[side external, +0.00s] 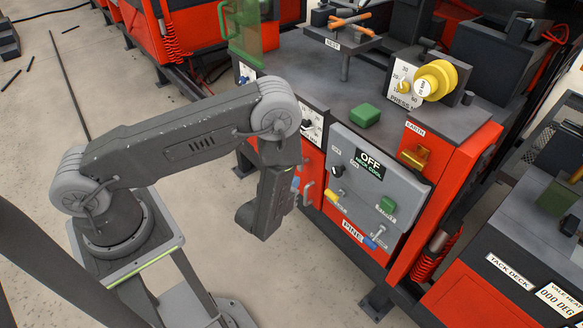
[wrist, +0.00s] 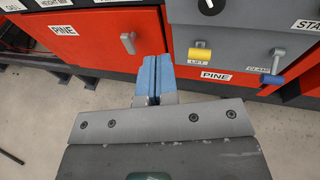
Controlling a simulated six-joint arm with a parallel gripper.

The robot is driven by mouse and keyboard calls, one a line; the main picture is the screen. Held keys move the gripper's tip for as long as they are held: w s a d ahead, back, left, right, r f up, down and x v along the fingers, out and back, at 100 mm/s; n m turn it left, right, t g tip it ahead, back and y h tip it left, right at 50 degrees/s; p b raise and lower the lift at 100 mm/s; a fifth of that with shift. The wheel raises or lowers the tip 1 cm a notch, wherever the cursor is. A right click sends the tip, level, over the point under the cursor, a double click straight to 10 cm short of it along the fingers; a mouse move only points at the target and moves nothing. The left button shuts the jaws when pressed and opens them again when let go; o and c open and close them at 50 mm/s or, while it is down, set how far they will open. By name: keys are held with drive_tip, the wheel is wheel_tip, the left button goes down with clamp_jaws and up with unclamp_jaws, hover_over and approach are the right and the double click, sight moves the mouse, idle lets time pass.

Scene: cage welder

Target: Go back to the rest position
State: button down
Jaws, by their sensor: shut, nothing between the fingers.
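My gripper (wrist: 152,78) shows in the wrist view with its two blue fingertips together and nothing between them. In the side view my gripper (side external: 296,186) hangs low in front of the red machine, left of the grey control panel (side external: 350,185). The fingertips point towards the red front with its grey handle (wrist: 128,42). I cannot tell the exact gap to that front. The rest position is not marked in either view.
The panel carries a yellow lift lever (side external: 336,196), a blue-tipped clamp lever (side external: 372,242) and a green start button (side external: 387,205). A green block (side external: 365,115) lies on the bench top. Open concrete floor (side external: 190,215) lies left of the machine.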

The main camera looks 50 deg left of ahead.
drive_tip(key=s+a+r+n+g+y, duration=0.3)
drive_tip(key=a+r+n+g+y, duration=0.15)
drive_tip(key=r+n, duration=0.35)
drive_tip(key=s+a+r+n+g+y, duration=0.25)
drive_tip(key=a+r+n+y, duration=0.3)
drive_tip(key=r, duration=0.45)
drive_tip(key=s+r+n+g+h, duration=0.3)
drive_tip(key=s+r+n+g, duration=0.35)
drive_tip(key=s+n, duration=0.3)
drive_tip(key=s+d+r+n+t+h, duration=0.4)
drive_tip(key=s+d+r+n+h, duration=0.1)
drive_tip(key=d+r+n+h, duration=0.4)
drive_tip(key=d+r+h, duration=0.1)
drive_tip(key=d+h, duration=0.1)
drive_tip(key=d, duration=0.1)
drive_tip(key=shift+n, duration=0.3)
